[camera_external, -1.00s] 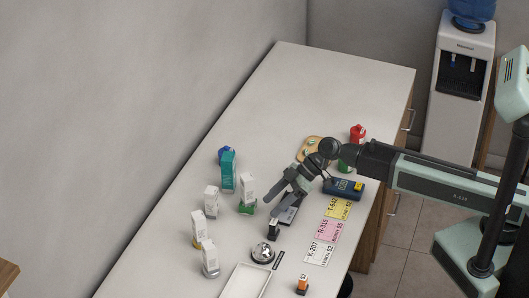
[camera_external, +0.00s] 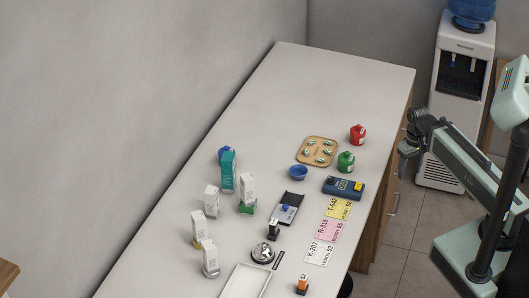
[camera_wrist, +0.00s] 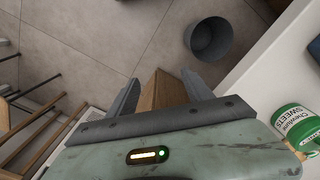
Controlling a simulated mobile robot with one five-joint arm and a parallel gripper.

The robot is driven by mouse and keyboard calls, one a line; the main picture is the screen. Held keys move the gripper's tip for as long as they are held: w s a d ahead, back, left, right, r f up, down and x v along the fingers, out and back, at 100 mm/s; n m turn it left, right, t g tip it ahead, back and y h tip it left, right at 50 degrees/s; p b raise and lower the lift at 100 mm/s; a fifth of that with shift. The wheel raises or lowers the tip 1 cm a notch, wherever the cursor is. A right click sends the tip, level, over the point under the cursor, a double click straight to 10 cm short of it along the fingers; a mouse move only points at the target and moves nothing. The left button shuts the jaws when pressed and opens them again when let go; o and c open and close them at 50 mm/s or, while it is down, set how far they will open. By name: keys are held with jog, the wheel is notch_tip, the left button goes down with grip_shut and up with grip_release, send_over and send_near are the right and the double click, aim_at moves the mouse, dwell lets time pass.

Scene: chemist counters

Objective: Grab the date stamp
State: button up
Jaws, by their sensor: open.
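A small black self-inking stamp with a pale front (camera_external: 274,229) stands upright on the counter, behind the bell; it looks like the date stamp. A smaller orange-and-black piece (camera_external: 302,285) near the front edge also looks stamp-like; I cannot read either. My gripper (camera_external: 408,146) is off the counter's right side, well away from both, with my arm folded back. In the wrist view my gripper (camera_wrist: 160,88) has its two fingers apart with nothing held; a brown block-like thing shows beyond them. Neither stamp is in the wrist view.
An open ink pad (camera_external: 286,211) lies behind the black stamp. A bell (camera_external: 263,253), a white tray (camera_external: 238,287), price cards (camera_external: 329,230) and a card terminal (camera_external: 343,188) surround it. White boxes stand left. The wrist view shows a floor bin (camera_wrist: 209,40) and a green sweets jar (camera_wrist: 297,124).

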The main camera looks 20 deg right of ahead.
dwell(0.3)
jog(key=shift+c, duration=1.4)
